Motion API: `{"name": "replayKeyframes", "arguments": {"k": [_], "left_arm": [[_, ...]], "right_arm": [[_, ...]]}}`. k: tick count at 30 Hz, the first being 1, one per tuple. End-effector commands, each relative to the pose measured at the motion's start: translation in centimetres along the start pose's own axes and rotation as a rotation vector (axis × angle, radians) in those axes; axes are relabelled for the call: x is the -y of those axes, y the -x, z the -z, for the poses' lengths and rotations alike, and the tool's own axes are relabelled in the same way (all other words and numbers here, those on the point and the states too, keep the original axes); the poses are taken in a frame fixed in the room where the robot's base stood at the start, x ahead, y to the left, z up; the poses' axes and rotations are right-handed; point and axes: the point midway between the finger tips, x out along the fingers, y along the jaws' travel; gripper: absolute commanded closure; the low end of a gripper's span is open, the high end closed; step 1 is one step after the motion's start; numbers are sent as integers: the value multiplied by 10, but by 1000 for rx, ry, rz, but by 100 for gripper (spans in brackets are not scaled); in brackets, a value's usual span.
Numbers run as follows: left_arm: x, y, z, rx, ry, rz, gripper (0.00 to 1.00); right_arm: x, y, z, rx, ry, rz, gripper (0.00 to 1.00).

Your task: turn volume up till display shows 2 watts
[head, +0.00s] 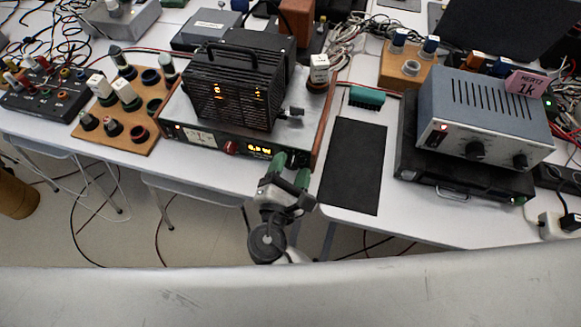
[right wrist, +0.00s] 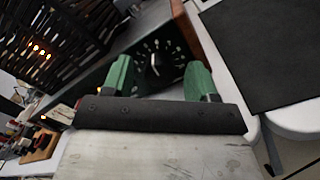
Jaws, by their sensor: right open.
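The amplifier (head: 308,123) stands on the white table in the middle of the head view, with a black caged top and a low front panel. Its small display (head: 259,149) glows yellow; I cannot read the digits surely. The volume knob (right wrist: 154,62) is dark with a light pointer line and a ring of scale marks, in the right wrist view. My right gripper (head: 291,168) is open at the panel's right end. Its green fingers (right wrist: 118,76) stand on either side of the knob, apparently without touching it. The fingers hide the knob in the head view. My left gripper is not in view.
A black mat (head: 353,165) lies right of the amplifier. A grey signal generator (head: 484,115) stands on a black unit farther right. A wooden board (head: 118,134) with plugs and sockets is at the left. Cables clutter the back.

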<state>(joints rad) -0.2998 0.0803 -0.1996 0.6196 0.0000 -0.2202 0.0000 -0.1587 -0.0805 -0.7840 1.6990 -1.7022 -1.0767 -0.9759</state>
Motion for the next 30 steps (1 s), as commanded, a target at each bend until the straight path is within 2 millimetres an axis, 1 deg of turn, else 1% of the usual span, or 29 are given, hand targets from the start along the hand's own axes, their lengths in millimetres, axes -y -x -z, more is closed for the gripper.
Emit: {"name": "replayKeyframes", "arguments": {"k": [2, 5, 8, 12, 15, 18, 23, 30], "left_arm": [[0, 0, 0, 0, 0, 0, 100], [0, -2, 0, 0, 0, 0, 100], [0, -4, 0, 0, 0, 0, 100], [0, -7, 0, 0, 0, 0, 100], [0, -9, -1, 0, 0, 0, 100], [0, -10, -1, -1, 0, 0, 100], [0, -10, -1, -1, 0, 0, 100], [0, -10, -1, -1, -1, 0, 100]], "right_arm": [[0, 3, 1, -1, 0, 0, 42], [1, 14, 1, -3, 0, 0, 42], [1, 32, 2, -4, -1, 2, 42], [1, 62, 2, -4, 0, 1, 42], [1, 80, 2, -3, 0, 1, 42], [1, 95, 1, -2, 1, 1, 42], [0, 107, 0, 0, 0, 0, 42], [0, 108, 0, 1, 0, 0, 42]]}}
